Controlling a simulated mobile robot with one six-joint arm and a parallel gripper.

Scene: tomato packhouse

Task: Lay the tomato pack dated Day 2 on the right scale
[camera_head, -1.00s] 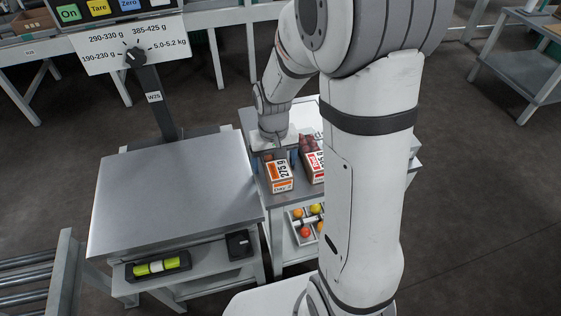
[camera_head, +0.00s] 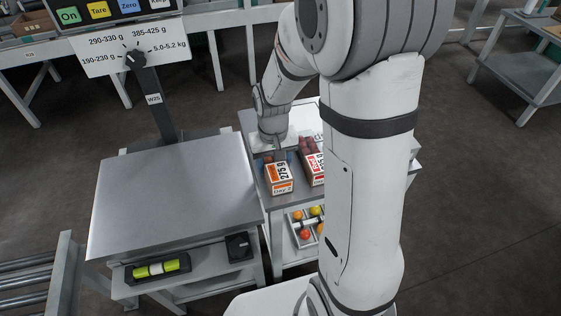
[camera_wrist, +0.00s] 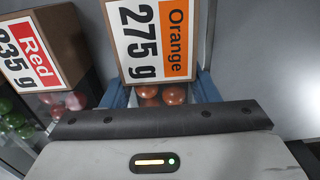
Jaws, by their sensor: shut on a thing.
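The orange-labelled tomato pack (camera_head: 279,179), marked 275 g, sits on the grey side table; its small date line seems to read Day 2. In the wrist view the same pack (camera_wrist: 152,45) shows red tomatoes at its near end. My gripper (camera_head: 275,158) is at the pack's far end, its blue fingers (camera_wrist: 163,95) shut on the pack from both sides. A scale with a bare metal platform (camera_head: 177,190) stands left of the table. Its post is marked W2S and carries a dial card of weight ranges (camera_head: 110,50). No second platform is visible.
A red-labelled pack (camera_head: 312,165) stands close to the right of the orange one; it shows at left in the wrist view (camera_wrist: 42,50). A tray of coloured tomatoes (camera_head: 296,226) is on the shelf below. A roller conveyor (camera_head: 30,278) is at lower left.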

